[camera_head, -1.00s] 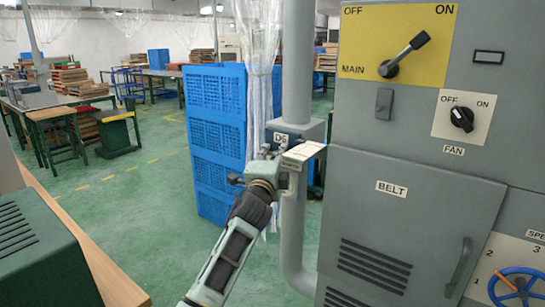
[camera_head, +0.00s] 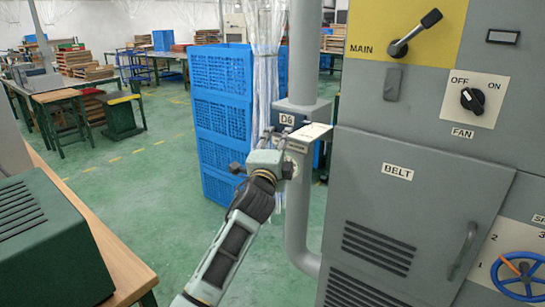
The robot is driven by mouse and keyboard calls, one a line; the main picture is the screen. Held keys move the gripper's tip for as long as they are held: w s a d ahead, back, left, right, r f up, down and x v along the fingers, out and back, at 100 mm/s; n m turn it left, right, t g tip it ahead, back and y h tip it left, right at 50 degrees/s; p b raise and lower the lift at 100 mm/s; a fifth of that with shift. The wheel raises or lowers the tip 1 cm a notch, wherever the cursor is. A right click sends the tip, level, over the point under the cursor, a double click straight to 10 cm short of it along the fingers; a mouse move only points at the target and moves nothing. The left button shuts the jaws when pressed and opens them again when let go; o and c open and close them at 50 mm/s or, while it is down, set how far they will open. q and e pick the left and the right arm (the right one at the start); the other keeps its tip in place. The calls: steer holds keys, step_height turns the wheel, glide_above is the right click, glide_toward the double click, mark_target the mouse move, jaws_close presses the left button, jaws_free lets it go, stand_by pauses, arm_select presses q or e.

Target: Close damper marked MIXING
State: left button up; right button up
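No label reading MIXING is legible in view. A grey box marked D6 (camera_head: 303,113) sits on the vertical grey pipe left of the cabinet. A pale plate (camera_head: 309,132) with unreadable small text sticks out in front of it. My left gripper (camera_head: 276,138) is at this plate's left end, by the D6 box. Its fingertips overlap the plate and box in the picture, so I cannot tell contact or whether they hold anything. My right gripper is not in view.
The grey cabinet (camera_head: 425,205) fills the right, with the MAIN lever (camera_head: 415,33), FAN knob (camera_head: 472,99), BELT door and blue handwheel (camera_head: 520,277). Blue crates (camera_head: 225,120) stand behind my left gripper. A wooden-edged table (camera_head: 110,262) with a green machine is at the lower left.

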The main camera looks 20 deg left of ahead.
arm_select(q)
steer(key=s+f, duration=0.1)
steer(key=s, duration=0.7)
steer(key=shift+s+d+f, duration=0.15)
steer(key=shift+s+f, duration=0.15)
steer(key=shift+s, duration=0.05)
steer(key=s+a+f+n+g, duration=0.1)
steer(key=s+f+n+g, duration=0.2)
steer(key=f, duration=1.7)
steer(key=s+f+n+g, duration=0.2)
steer(key=f+g, duration=0.2)
steer(key=f, duration=1.5)
steer(key=s+f+n+g+p, duration=0.1)
steer(key=s+f+n+g, duration=0.1)
steer(key=s+f, duration=0.7)
steer(key=s+f+n+g, duration=0.1)
steer(key=s+f+g, duration=0.2)
steer(key=s+f, duration=0.6)
steer(key=s+f+n+g, duration=0.2)
steer(key=s+f, duration=0.4)
steer(key=s, duration=0.7)
steer(key=s+a+f+n+g, duration=0.1)
steer(key=s+f+n+g, duration=0.1)
steer(key=s+f, duration=0.5)
steer(key=s+a+f+n+g+h+p, duration=0.1)
steer(key=s+f, duration=0.5)
steer(key=s, duration=1.3)
steer(key=shift+s+f+n+g, duration=0.15)
steer(key=shift+f+n+g, duration=0.15)
steer(key=shift+n+g, duration=0.5)
